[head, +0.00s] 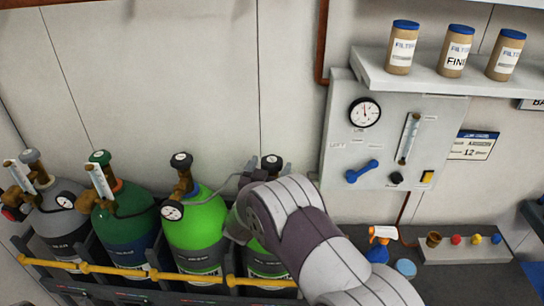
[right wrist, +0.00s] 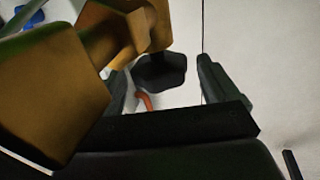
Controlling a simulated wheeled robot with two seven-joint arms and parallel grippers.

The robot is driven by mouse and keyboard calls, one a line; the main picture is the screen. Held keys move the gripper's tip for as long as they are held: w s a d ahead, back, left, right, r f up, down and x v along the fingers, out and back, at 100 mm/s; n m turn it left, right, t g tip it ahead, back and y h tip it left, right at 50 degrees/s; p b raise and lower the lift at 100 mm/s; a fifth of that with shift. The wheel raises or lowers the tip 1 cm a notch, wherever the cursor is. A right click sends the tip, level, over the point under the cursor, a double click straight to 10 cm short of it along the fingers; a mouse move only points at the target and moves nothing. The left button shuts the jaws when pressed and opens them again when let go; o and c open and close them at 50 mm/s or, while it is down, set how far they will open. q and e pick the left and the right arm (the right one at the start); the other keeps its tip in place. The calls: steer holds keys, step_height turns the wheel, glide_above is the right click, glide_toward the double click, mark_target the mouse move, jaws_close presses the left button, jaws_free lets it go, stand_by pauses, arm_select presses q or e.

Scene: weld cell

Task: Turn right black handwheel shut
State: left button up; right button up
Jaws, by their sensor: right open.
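The right black handwheel (head: 271,161) sits on top of the rightmost gas cylinder (head: 266,264), a bright green one, mostly hidden behind my right arm. My right gripper (head: 268,172) is at this cylinder's valve, with its jaws open and partly hidden by my own wrist. In the right wrist view the black handwheel (right wrist: 160,72) shows between the two dark open fingers (right wrist: 168,88), beside a large brass valve body (right wrist: 60,95). Whether a finger touches the wheel I cannot tell. My left gripper is not in view.
Several other cylinders stand to the left, including a neighbouring green one (head: 196,235) with its own black handwheel (head: 181,160) and gauge (head: 172,210). A yellow rail (head: 110,271) runs across their front. A gauge panel (head: 385,140) and a shelf (head: 440,82) are at right.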

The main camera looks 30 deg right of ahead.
steer(key=shift+x, duration=0.9)
steer(key=shift+w+d, duration=0.15)
steer(key=shift+d, duration=0.05)
steer(key=c, duration=1)
steer(key=shift+w, duration=0.1)
